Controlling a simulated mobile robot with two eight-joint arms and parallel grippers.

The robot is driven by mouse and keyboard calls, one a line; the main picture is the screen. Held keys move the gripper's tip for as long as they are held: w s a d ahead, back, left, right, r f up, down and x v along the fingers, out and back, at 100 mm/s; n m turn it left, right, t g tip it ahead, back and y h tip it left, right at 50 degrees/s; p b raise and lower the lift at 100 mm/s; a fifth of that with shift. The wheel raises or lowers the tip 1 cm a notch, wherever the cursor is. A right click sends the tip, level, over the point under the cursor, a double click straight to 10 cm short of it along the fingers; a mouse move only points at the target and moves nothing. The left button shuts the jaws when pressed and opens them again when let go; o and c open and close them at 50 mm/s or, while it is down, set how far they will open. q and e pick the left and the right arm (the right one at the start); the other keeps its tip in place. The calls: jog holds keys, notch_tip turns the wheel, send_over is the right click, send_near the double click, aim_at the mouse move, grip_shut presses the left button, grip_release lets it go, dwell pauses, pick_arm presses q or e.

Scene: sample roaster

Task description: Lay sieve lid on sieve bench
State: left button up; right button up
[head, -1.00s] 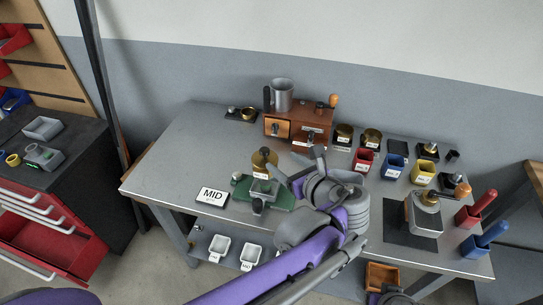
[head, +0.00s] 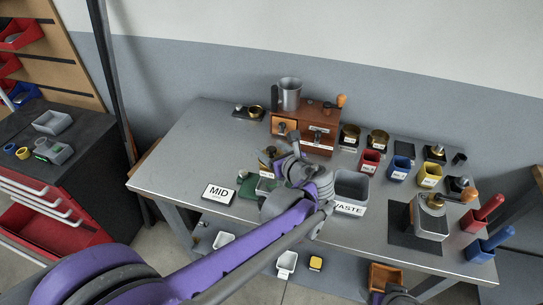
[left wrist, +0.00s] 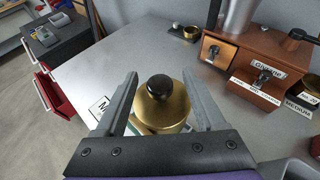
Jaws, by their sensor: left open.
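A round brass lid with a black knob (left wrist: 165,105), which looks like the sieve lid, is in the middle of the left wrist view. In the head view the brass piece (head: 266,157) is partly hidden by my left gripper (head: 277,156). My left gripper (left wrist: 160,82) is open, with one finger on each side of the brass piece; I cannot tell whether they touch it. A green base (head: 247,188) lies just in front, mostly covered by my arm. I cannot make out which surface is the sieve bench.
A brown drawer box (head: 318,115) with a metal cup stands behind. A grey WASTE bin (head: 351,187) is right of my gripper, and a MID sign (head: 219,194) is left. Red, blue and yellow cups stand farther right. The table's left part is clear.

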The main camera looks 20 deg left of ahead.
pick_arm(q)
jog(key=shift+s, duration=0.1)
jog(key=shift+c, duration=0.3)
grip_shut()
jog(key=shift+r, duration=0.15)
